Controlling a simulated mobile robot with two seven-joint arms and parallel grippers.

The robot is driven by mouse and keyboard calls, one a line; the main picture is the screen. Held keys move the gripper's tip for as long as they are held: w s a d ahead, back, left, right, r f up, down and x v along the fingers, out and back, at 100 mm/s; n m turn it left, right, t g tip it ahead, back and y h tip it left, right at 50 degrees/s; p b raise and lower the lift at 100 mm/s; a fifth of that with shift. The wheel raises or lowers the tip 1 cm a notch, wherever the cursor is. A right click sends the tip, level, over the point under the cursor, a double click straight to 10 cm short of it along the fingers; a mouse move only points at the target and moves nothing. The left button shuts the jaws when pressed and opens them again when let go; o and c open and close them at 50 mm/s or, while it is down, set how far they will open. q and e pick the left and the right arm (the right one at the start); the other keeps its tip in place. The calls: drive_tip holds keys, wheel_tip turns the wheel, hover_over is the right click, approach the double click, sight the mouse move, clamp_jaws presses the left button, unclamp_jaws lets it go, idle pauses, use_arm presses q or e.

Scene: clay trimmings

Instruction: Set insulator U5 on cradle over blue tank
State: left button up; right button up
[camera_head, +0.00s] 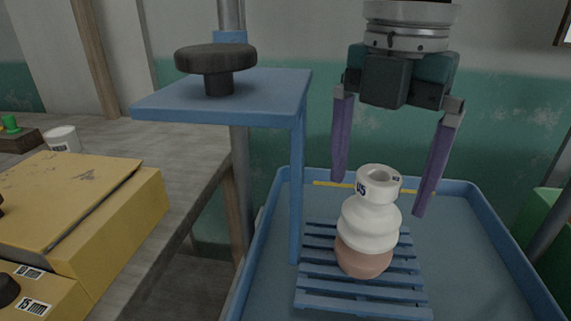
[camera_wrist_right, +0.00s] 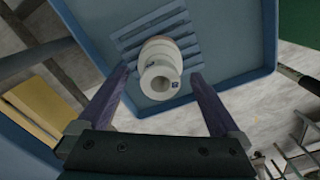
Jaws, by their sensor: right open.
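The insulator (camera_head: 370,225) is white and ribbed above with a bare pinkish-brown lower part and a hole in its top. A label on its collar reads U5. It stands about upright on the blue slatted cradle (camera_head: 365,309) over the blue tank (camera_head: 465,245). My right gripper (camera_head: 380,198) is open, with its purple fingers spread on either side of the insulator's top and apart from it. In the right wrist view the insulator (camera_wrist_right: 160,72) shows between and beyond the open fingers (camera_wrist_right: 163,82). My left gripper is not in view.
A blue stand with a flat plate (camera_head: 265,92) and a dark round knob (camera_head: 215,60) rises left of the cradle. Yellow boxes (camera_head: 80,210) and a white cup (camera_head: 63,140) sit on the grey bench (camera_head: 175,150) at left. A green object (camera_head: 552,235) is at right.

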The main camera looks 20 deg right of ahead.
wheel_tip(320, 180, up, 6)
idle(0.7)
